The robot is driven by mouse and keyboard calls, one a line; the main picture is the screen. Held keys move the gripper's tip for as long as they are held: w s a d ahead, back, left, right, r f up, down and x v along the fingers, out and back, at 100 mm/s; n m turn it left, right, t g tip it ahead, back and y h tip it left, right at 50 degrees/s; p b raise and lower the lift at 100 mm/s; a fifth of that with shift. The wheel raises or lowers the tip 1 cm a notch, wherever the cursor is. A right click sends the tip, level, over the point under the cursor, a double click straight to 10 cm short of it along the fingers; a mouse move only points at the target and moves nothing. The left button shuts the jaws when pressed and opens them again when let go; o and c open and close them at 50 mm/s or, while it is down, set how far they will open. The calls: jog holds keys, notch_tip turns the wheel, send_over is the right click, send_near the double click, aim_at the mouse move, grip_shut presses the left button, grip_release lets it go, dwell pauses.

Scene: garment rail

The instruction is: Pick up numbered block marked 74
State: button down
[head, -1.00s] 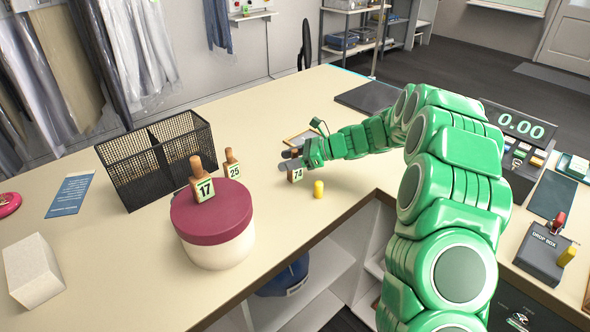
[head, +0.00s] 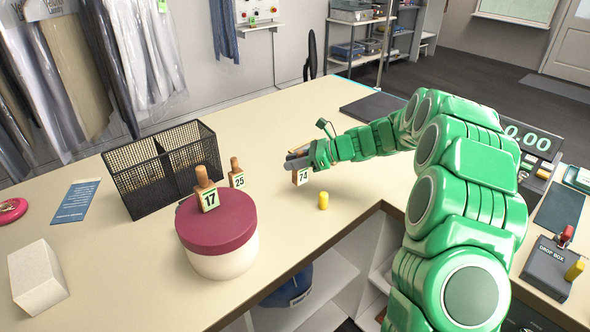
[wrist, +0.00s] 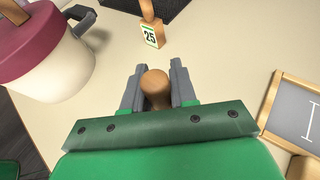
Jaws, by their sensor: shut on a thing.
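The block marked 74 (head: 302,177) has a white number label with a green edge and a wooden knob. My gripper (head: 295,160) is shut on its knob, near the middle of the counter. In the wrist view the round wooden knob (wrist: 155,82) sits between the two grey fingers; the label is hidden there. The block appears slightly above the counter, upright as far as I can tell. The block marked 25 (head: 237,178) stands on the counter to the left. The block marked 17 (head: 208,198) stands on the maroon lid of a round tub (head: 222,263).
A black mesh basket (head: 135,180) is at the left. A dark framed board (wrist: 295,112) lies near my gripper. The counter's inner corner edge is close by.

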jog(key=s+d+r, duration=0.3)
jog(key=s+r, duration=0.6)
jog(key=s, duration=0.4)
jog(key=shift+s+d+r, duration=0.25)
jog(key=shift+d+r, duration=0.15)
